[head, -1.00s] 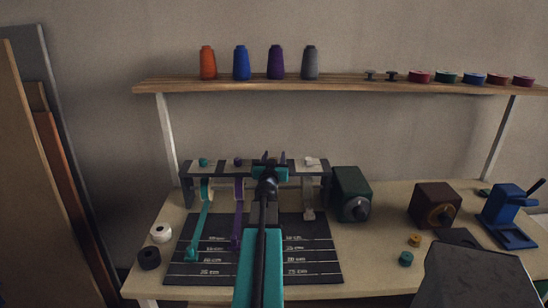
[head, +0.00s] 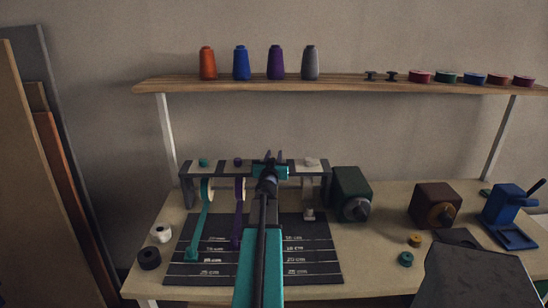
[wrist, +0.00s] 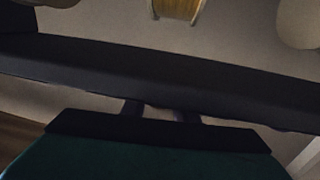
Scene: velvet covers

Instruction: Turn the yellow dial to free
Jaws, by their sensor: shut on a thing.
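A dark rack (head: 186,186) stands at the back of the bench, with a teal dial (head: 203,162), a purple dial (head: 238,162) and a white dial (head: 311,162) along its top. My gripper (head: 274,156) is at the rack's top, between the purple and white dials. It hides the place where the yellow dial sits, and no yellow dial shows clearly. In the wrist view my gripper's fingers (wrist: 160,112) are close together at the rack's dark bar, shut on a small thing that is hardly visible. A yellow spool (wrist: 178,8) shows beyond the bar.
Teal and purple ribbons hang over a dark measuring mat (head: 315,268). A green box (head: 350,185), a dark red box (head: 428,198) and a blue press (head: 508,208) stand to the right. A shelf (head: 340,85) with spools runs above the rack.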

